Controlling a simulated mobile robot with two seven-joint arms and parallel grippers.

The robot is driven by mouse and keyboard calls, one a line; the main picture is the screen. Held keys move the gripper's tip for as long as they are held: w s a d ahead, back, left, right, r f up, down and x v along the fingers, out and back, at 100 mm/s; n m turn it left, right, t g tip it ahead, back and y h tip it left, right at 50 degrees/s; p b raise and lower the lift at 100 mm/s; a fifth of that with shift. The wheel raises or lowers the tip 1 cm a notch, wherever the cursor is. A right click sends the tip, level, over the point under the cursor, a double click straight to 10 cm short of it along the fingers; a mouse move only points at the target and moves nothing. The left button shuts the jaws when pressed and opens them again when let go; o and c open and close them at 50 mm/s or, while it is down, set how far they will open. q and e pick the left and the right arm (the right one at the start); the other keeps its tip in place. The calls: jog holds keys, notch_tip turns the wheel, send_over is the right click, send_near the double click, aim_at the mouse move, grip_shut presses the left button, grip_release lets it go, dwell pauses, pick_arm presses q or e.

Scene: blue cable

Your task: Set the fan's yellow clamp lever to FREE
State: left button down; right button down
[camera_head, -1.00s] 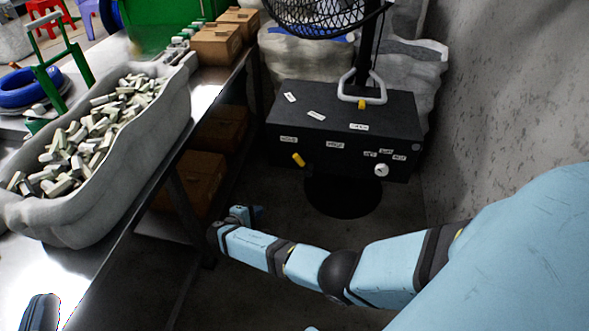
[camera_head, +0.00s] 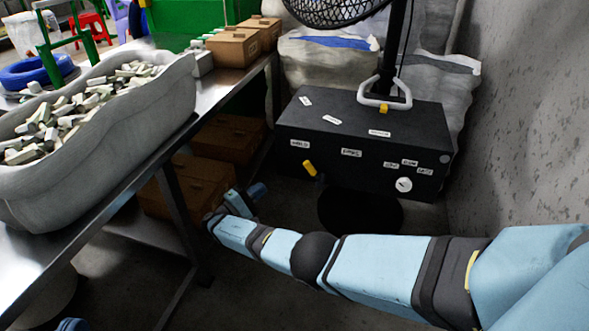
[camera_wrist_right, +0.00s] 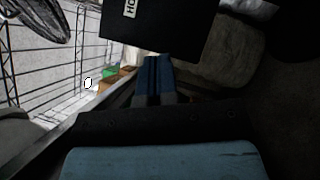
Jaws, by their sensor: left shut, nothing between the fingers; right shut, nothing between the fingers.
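The fan (camera_head: 345,8) stands on a black box (camera_head: 330,115) in front of me. A short yellow lever (camera_head: 310,168) is on the box's front face, tilted, below and between two white labels. The left label (camera_head: 299,144) appears to read HOLD, the right one (camera_head: 351,153) FREE; the lever is nearer the left label. My right gripper (camera_head: 257,191) is shut and empty, low and left of the lever, apart from the box. The right wrist view shows its closed blue fingers (camera_wrist_right: 153,75) below the box's dark face (camera_wrist_right: 160,25). Only a bit of my left gripper (camera_head: 73,325) shows at the bottom edge.
A white handle (camera_head: 385,92) with a yellow piece (camera_head: 383,109) and a round white knob (camera_head: 403,185) are on the box. A metal table (camera_head: 215,95) with a grey bin (camera_head: 150,120) stands left. Cardboard boxes (camera_head: 227,138) sit under it. A concrete wall (camera_head: 530,120) is right.

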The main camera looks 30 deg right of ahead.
aim_at(314, 171)
pick_arm(q)
jog(key=shift+s+d+n+p, duration=0.15)
jog(key=shift+s+n+p, duration=0.05)
jog(key=shift+n+p, duration=0.15)
pick_arm(e)
jog(key=shift+s+r+x, duration=0.15)
jog(key=shift+s+x, duration=0.3)
jog(key=shift+x, duration=1.65)
jog(key=shift+s+r+x, duration=0.15)
jog(key=shift+s+x, duration=0.35)
jog(key=shift+x, duration=1.6)
jog(key=shift+s+r+x, duration=0.1)
jog(key=shift+s+x, duration=0.35)
jog(key=shift+x, duration=1.6)
pick_arm(q)
jog(key=shift+f, duration=0.1)
pick_arm(e)
jog(key=shift+d, duration=0.15)
jog(key=shift+d, duration=0.1)
